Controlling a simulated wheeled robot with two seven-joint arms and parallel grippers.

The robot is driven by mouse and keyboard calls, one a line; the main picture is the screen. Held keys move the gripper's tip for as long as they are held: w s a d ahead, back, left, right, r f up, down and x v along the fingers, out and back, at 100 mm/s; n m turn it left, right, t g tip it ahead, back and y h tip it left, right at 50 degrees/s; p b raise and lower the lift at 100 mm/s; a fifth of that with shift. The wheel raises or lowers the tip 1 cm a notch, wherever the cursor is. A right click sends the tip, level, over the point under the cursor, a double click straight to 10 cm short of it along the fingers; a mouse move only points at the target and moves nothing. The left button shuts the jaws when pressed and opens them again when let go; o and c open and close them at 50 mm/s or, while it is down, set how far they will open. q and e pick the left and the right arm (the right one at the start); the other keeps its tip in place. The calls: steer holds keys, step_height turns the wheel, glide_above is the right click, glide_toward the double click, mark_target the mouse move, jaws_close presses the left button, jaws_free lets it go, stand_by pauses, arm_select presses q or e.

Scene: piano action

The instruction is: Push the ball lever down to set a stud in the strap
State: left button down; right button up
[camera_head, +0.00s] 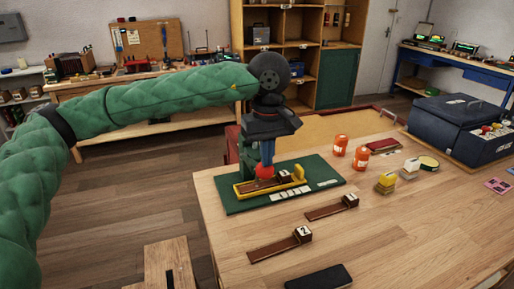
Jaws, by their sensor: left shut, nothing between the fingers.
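My left gripper (267,160) comes in from the left on a green padded arm and points straight down. Its blue fingers are shut, with their tips at the top of the red ball (265,171) of the lever; I cannot tell whether they touch. The ball sits low, over the yellow holder (247,191) on the green base (236,205). A brown strap (279,182) lies in the holder, partly hidden by the ball. The green press body (247,150) stands behind, mostly covered by my gripper. No stud can be made out. My right gripper is out of view.
Two more brown straps with numbered blocks (325,209) (275,248) lie on the wooden table (400,235). A black pad (320,277) lies at the front.

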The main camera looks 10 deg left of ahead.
arm_select(q)
step_height(320, 180, up, 7)
steer(key=p, duration=0.1)
steer(key=shift+r+p, duration=0.15)
steer(key=shift+p, duration=0.15)
stand_by(0.5)
